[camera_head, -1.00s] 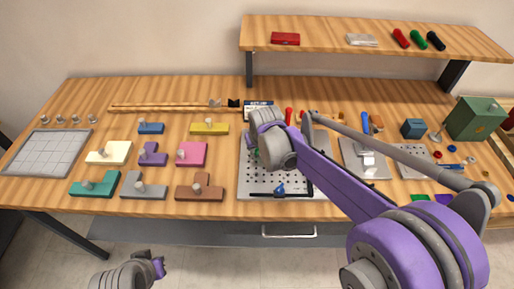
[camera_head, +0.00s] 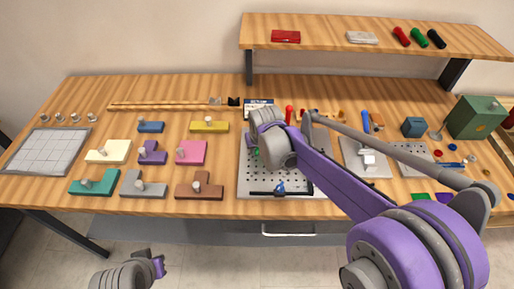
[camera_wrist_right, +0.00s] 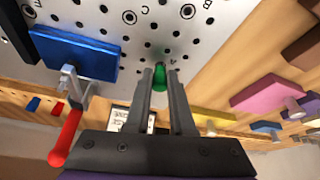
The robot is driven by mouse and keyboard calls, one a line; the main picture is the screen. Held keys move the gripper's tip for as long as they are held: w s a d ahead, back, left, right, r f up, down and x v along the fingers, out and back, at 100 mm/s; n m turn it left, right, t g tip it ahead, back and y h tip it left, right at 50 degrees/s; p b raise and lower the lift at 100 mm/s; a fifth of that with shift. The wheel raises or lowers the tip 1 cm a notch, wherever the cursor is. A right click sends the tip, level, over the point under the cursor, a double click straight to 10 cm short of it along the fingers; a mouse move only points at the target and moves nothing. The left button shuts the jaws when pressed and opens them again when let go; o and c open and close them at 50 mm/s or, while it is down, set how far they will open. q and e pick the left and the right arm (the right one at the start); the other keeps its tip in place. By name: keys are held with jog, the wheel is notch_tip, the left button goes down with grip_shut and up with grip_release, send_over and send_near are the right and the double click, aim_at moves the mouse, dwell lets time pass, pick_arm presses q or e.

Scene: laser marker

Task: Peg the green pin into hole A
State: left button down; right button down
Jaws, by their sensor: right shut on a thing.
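The green pin (camera_wrist_right: 160,76) is between the two fingers of my right gripper (camera_wrist_right: 160,82), which is shut on it. Its far end is at the white perforated plate (camera_wrist_right: 205,45), close by the letter A. I cannot tell whether the tip is in a hole, and hole A itself is not clearly visible. In the head view the plate (camera_head: 303,180) is partly covered by my right wrist, and a small bit of green shows beside it. My left gripper (camera_head: 158,267) is low at the left, away from the table; its jaws are unclear.
In the wrist view a blue block (camera_wrist_right: 75,50) and a red-handled clamp (camera_wrist_right: 66,140) are close beside my right gripper. Coloured blocks with knobs, such as the pink one (camera_head: 191,153), lie left of the plate. A shelf (camera_head: 370,35) stands at the back.

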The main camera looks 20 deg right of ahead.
jog(key=shift+f, duration=0.35)
jog(key=c, duration=0.7)
grip_release()
jog(key=v, duration=1)
jog(key=shift+s+r, duration=0.25)
jog(key=shift+r, duration=0.1)
jog(key=shift+t, duration=0.3)
jog(key=s+f, duration=0.1)
jog(key=s, duration=0.3)
jog(key=s+d+f+p, duration=0.1)
jog(key=s, duration=0.4)
jog(key=s+d+f, duration=0.1)
jog(key=s, duration=0.3)
jog(key=shift+s, duration=0.3)
jog(key=s+f, duration=0.5)
jog(key=s, duration=0.3)
jog(key=shift+d+p, duration=0.35)
jog(key=shift+d, duration=0.1)
